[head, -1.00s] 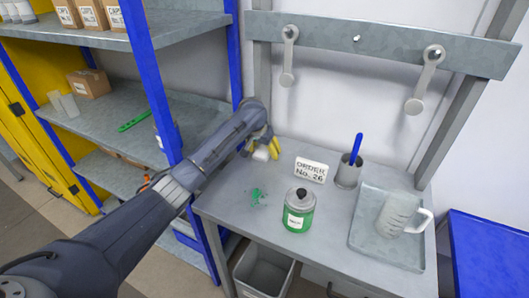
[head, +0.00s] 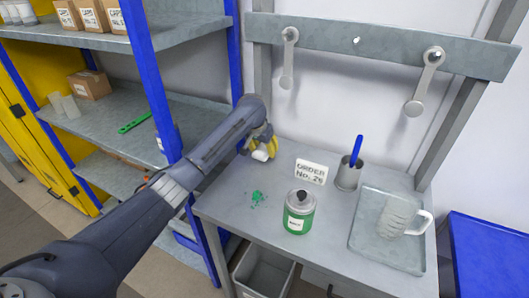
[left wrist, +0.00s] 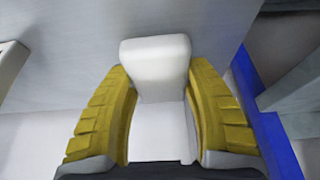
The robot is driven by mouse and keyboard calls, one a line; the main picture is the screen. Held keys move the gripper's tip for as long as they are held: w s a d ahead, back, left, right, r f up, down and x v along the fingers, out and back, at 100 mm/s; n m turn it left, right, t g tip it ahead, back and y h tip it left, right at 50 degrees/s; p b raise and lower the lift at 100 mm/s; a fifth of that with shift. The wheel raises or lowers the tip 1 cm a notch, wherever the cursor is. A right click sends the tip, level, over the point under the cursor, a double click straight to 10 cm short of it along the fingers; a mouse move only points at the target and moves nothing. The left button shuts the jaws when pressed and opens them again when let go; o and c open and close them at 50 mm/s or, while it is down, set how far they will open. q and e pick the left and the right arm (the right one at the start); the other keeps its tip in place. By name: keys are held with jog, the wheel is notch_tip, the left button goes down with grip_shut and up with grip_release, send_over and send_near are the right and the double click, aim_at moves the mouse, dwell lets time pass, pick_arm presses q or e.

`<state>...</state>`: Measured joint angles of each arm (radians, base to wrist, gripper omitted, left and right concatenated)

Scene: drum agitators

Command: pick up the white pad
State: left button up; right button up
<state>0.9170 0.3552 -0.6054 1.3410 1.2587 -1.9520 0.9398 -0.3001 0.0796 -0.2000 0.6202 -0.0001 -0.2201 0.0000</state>
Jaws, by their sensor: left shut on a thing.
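The white pad (left wrist: 155,62) is a small rounded block. In the left wrist view it sits between the two yellow fingers of my left gripper (left wrist: 158,95), which are shut on it. In the head view my left gripper (head: 262,147) is at the back left of the grey bench, with the white pad (head: 260,155) showing at its fingertips. I cannot tell whether the pad touches the bench top. My right gripper is not in view.
The grey bench (head: 243,221) holds a green-filled jar (head: 299,212), a green spill (head: 257,198), an order card (head: 310,171), a cup with a blue-handled tool (head: 347,175), and a tray (head: 372,253) with a clear jug (head: 397,216). A blue-posted shelf (head: 155,80) stands close left.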

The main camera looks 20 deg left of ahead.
aim_at(263, 148)
pick_arm(q)
jog(key=r, duration=0.5)
jog(key=shift+s+a+r, duration=0.1)
jog(key=shift+s+r, duration=0.05)
jog(key=shift+s, duration=0.1)
jog(key=s+a, duration=0.1)
jog(key=s, duration=0.5)
jog(key=s+a, duration=0.1)
jog(key=s, duration=0.5)
jog(key=s+a, duration=0.1)
jog(key=s, duration=0.5)
jog(key=shift+s, duration=0.35)
